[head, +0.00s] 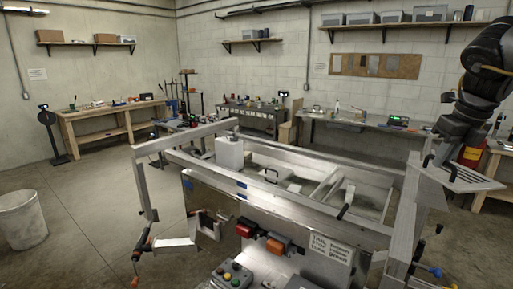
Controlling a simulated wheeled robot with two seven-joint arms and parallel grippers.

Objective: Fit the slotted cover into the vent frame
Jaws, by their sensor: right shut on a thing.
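The slotted cover (470,179) is a flat light-grey plate with dark parallel slots, at the right side of the head view. My right gripper (440,155) comes down from the upper right and is shut on the cover near its left end. The cover is held tilted, above and beside the right end of the aluminium trailer (305,220). I cannot pick out the vent frame with certainty. My left gripper is not in view.
A white canister (229,153) stands at the trailer's back left. Red (246,228) and orange (279,245) lamps and a button box (231,277) are at its front. A grey bin (22,222) stands far left.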

